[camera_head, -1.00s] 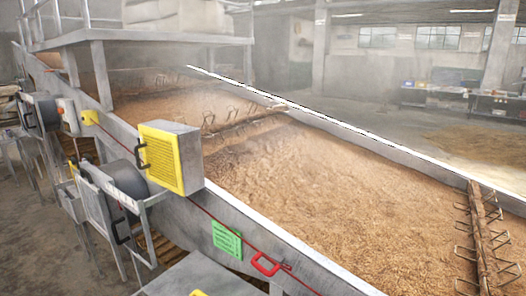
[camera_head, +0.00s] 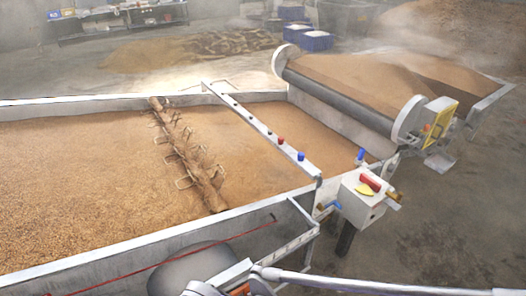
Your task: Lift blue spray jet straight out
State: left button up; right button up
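A pale spray bar (camera_head: 262,128) runs across the grain trough and carries a row of small upright jets. A blue jet (camera_head: 301,156) stands upright near its near end. A red jet (camera_head: 281,140) stands just beyond it, and several small darker jets, too small to tell apart, follow toward the far end. Another small blue upright piece (camera_head: 361,155) stands right of the bar, by the trough's end.
A white control box (camera_head: 363,198) with a red piece and yellow handle stands at the trough's near right corner. A tined shaft (camera_head: 187,155) crosses the grain left of the bar. A large roller (camera_head: 340,97) lies behind right. Grey metal parts and a pale rod (camera_head: 390,281) fill the bottom edge.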

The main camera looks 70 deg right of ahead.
aim_at(301, 156)
jog(key=z, duration=2.7)
jog(key=u, duration=0.6)
jog(key=i+l+u, duration=0.15)
jog(key=u, duration=0.2)
jog(key=l+u, duration=0.35)
jog(key=i+l+u, duration=0.1)
jog(key=l+u, duration=0.55)
jog(key=l, duration=1.45)
